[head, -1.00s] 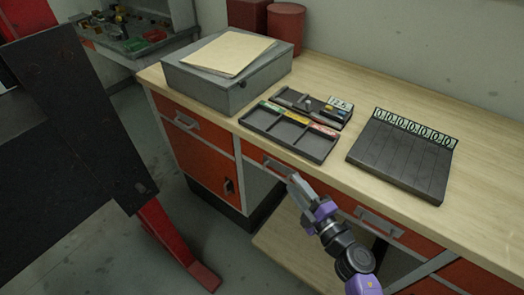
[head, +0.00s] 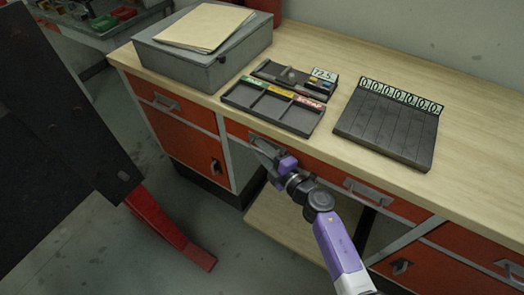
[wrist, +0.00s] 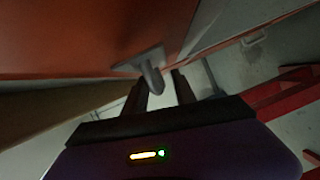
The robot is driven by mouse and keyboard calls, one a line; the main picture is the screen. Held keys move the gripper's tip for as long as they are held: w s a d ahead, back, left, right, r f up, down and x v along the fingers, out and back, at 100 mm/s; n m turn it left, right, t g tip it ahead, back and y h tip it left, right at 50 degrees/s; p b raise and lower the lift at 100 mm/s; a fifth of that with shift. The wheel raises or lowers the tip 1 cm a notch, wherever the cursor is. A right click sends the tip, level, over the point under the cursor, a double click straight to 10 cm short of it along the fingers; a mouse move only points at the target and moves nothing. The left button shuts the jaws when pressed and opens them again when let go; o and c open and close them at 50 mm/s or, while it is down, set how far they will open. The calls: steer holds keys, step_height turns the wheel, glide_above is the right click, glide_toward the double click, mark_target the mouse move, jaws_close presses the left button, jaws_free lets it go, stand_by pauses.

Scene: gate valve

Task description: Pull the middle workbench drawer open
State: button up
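The middle drawer (head: 322,170) is an orange-red front under the wooden bench top, and it looks shut. Its grey handle (wrist: 152,76) shows in the wrist view against the orange drawer face. My gripper (head: 265,150) is at this handle in the head view and hides most of it. In the wrist view the two dark fingers of my gripper (wrist: 160,82) stand apart. The handle's end lies between or just beyond the fingertips, nearer the left finger. I cannot tell whether they touch it.
A grey box (head: 190,60), a divided tray (head: 270,108) and a ribbed black panel (head: 385,130) are on the bench top (head: 470,150). A red leg (head: 170,230) stands on the floor at left.

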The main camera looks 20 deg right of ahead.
steer(key=shift+c, duration=0.2)
jaws_close()
stand_by(1.3)
